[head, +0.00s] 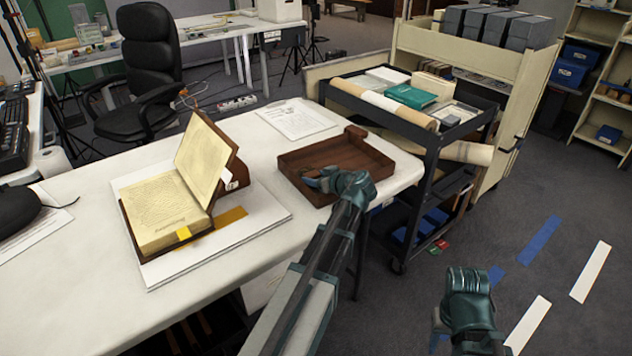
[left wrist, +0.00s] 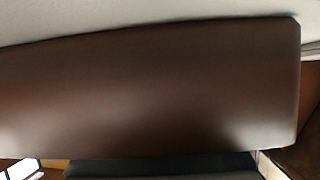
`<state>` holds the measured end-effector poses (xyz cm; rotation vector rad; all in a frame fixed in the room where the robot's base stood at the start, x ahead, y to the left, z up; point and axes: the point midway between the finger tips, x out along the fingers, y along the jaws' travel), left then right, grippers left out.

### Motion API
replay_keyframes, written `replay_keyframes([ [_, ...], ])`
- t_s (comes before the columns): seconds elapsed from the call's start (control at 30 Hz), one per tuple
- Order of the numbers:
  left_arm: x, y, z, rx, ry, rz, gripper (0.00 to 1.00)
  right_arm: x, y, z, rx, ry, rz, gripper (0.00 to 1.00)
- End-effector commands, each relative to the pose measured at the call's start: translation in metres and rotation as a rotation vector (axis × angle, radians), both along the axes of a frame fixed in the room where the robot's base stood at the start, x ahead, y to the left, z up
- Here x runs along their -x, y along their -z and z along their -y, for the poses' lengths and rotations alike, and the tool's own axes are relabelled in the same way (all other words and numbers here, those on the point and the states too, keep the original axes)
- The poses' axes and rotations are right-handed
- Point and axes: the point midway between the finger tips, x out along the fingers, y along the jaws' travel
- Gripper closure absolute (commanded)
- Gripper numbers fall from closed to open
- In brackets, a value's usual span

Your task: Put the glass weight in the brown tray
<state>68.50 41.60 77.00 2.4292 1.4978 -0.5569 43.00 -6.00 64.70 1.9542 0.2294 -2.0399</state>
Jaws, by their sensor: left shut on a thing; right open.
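The brown tray (head: 290,165) is a shallow dark wooden box on the right end of the white table. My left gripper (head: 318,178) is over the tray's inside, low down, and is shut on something. Its hand and the steep view hide what it holds. No clear glass weight can be made out in either view. In the left wrist view a dark brown surface (left wrist: 150,85) with rounded corners fills most of the picture, close to the camera; I cannot tell what it belongs to. My right gripper (head: 468,285) is open, over the floor to the right of the table.
An open book (head: 165,205) rests on a white board left of the tray, with a yellow tab. Paper sheets (head: 296,118) lie behind the tray. A black cart (head: 440,140) with rolls and boxes stands just beyond the table's right edge. Bare table lies in front of the tray.

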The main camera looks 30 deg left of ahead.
Motion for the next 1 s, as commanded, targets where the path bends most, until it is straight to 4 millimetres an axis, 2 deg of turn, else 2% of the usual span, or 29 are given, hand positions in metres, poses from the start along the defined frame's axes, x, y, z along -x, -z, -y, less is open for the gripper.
replay_keyframes([
  [0.23,0.0,0.004,0.0,-0.001,0.0,0.0,1.0,0.0,0.004,0.0,0.0,0.0,0.0,0.5],
  [0.27,0.0,0.002,0.0,0.0,0.0,0.0,0.32,0.0,0.003,0.0,0.0,0.0,0.0,0.5],
  [0.4,0.0,0.002,0.0,0.0,0.0,0.0,0.08,0.0,0.002,0.0,0.0,0.0,0.0,0.5],
  [0.77,0.0,-0.003,0.0,0.0,0.0,0.0,0.08,0.0,-0.003,0.0,0.0,0.0,0.0,0.5],
  [1.0,0.018,-0.024,0.034,0.0,0.004,0.0,0.08,0.0,-0.024,0.0,0.0,0.0,0.0,0.5],
])
